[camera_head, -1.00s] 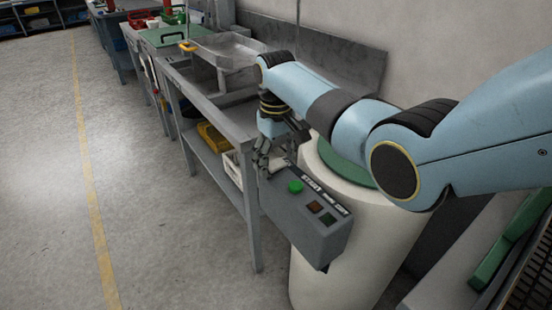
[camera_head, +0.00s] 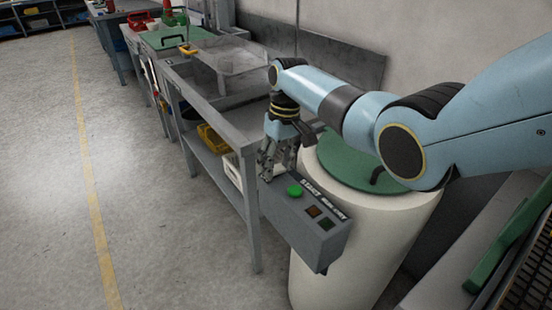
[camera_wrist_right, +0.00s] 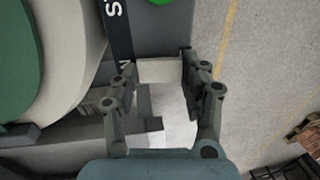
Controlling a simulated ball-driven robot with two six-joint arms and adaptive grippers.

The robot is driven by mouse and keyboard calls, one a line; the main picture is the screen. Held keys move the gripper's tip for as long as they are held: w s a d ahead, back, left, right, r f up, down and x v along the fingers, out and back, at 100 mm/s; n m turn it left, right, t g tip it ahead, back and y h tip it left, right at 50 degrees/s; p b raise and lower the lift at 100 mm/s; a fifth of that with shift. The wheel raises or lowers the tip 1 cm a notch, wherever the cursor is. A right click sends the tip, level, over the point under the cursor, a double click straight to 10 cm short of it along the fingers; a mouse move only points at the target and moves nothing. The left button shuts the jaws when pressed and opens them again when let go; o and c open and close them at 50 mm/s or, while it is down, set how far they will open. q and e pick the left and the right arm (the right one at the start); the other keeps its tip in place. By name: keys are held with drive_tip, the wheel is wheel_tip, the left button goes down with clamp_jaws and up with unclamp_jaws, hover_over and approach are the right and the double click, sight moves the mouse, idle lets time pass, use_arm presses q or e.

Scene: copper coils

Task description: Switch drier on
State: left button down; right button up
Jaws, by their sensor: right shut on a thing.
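The drier is a cream cylinder (camera_head: 352,245) with a green lid (camera_head: 345,160). A grey control box (camera_head: 297,225) on its side carries a green round button (camera_head: 295,191), a dark red square, a dark green square and a label strip. My right gripper (camera_head: 270,172) is at the box's far end, pointing down. In the right wrist view its fingers (camera_wrist_right: 160,72) are shut on a pale grey switch block (camera_wrist_right: 160,70) at the box's end. The green button (camera_wrist_right: 160,1) is just cut off at the top there. My left gripper is not in view.
A grey metal workbench (camera_head: 215,110) with a sink and lower shelf stands close beside the gripper. A yellow bin (camera_head: 213,138) and a white crate (camera_head: 233,168) sit on its shelf. The floor at left is clear.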

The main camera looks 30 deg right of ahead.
drive_tip(key=o, duration=1.2)
drive_tip(key=shift+c, duration=0.2)
wheel_tip(320, 180, up, 12)
drive_tip(key=d, duration=0.2)
drive_tip(key=shift+w+f, duration=0.1)
